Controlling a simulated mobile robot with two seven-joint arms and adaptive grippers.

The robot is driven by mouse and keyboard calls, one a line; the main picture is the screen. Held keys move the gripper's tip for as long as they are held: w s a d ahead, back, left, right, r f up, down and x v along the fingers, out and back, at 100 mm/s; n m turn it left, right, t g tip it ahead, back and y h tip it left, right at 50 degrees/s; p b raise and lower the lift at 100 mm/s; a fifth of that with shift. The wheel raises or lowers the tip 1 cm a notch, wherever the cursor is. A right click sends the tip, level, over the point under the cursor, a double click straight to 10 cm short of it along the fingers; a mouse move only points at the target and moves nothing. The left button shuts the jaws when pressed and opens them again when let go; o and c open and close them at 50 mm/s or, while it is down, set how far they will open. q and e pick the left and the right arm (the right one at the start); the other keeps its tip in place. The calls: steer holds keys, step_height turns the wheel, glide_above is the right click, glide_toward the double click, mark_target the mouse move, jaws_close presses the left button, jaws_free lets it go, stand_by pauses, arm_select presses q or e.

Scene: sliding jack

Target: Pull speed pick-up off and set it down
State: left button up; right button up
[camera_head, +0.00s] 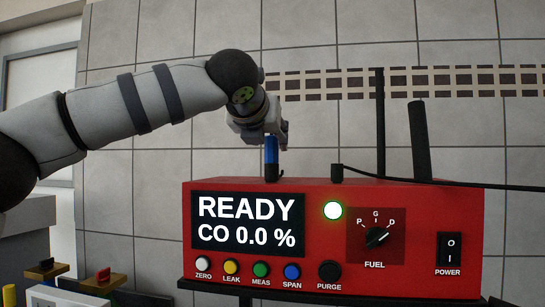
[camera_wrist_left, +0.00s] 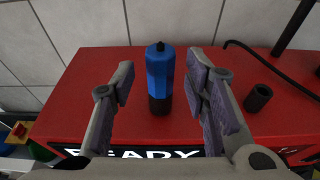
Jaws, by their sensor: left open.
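The speed pick-up appears to be the blue cylinder (camera_head: 271,151) with a black lower part, upright on top of the red analyser (camera_head: 330,262). It also shows in the left wrist view (camera_wrist_left: 160,75), with a small black knob on top. My left gripper (camera_head: 274,133) is just above and around its upper end. In the left wrist view the two fingers of the left gripper (camera_wrist_left: 161,82) stand apart on either side of the blue cylinder, with a gap on both sides. My right gripper is not in view.
Two tall black posts (camera_head: 421,140) rise behind. Small coloured items (camera_head: 102,280) sit at lower left. The analyser's top has bare room between.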

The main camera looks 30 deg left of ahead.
mark_target(271, 144)
arm_select(q)
steer(key=shift+x, duration=1.2)
steer(key=shift+r, duration=0.1)
jaws_close()
